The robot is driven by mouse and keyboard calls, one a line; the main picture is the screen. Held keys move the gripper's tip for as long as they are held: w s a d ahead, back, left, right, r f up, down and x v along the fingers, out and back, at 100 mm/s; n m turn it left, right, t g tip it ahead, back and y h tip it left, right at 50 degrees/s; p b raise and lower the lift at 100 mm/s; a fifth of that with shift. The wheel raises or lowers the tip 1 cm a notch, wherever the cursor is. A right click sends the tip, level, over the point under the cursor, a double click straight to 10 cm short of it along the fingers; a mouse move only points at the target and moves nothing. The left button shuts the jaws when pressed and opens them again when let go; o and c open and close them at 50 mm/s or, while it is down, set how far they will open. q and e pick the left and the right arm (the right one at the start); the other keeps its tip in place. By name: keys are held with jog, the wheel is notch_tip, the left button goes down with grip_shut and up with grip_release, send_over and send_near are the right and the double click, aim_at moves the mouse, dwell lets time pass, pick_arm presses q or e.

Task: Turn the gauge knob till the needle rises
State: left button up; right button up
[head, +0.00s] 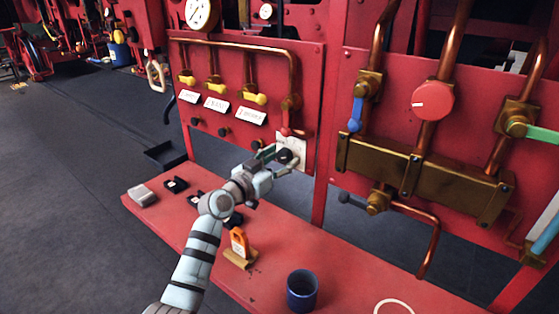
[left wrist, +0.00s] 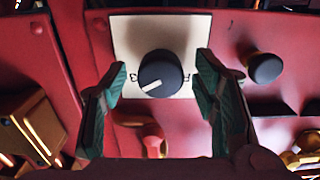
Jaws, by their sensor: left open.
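The gauge knob (head: 285,156) is a small black knob on a white plate, low on the left red panel. In the left wrist view the knob (left wrist: 165,70) is round, with a white pointer mark toward the lower left; part of the plate's lettering is hidden. My left gripper (head: 278,157) is open at the knob. Its green-padded fingers stand on either side of the knob, with gaps showing on both sides. A large white gauge (head: 198,13) with a dark needle is at the top, cut by the frame edge. My right gripper is not in view.
A red bench (head: 330,262) below carries an orange tag on a stand (head: 239,244), a dark blue mug (head: 301,290) and small dark items. Yellow valve handles (head: 222,88) and copper pipes are above the knob. A red-handled valve (left wrist: 152,140) is close by in the wrist view.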

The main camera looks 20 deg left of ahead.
pick_arm(q)
jog(key=shift+w+f, duration=0.1)
jog(key=shift+w, duration=0.05)
jog(key=c, duration=1.2)
jog(key=shift+o, duration=0.2)
jog(key=shift+n, duration=0.3)
jog(key=n+p, duration=0.1)
jog(key=n, duration=0.2)
jog(key=shift+n, duration=0.4)
jog(key=shift+d+n+p, duration=0.1)
jog(key=shift+n+p, duration=0.6)
jog(key=shift+n, duration=0.9)
jog(key=o, duration=1.2)
jog(key=shift+c, duration=0.2)
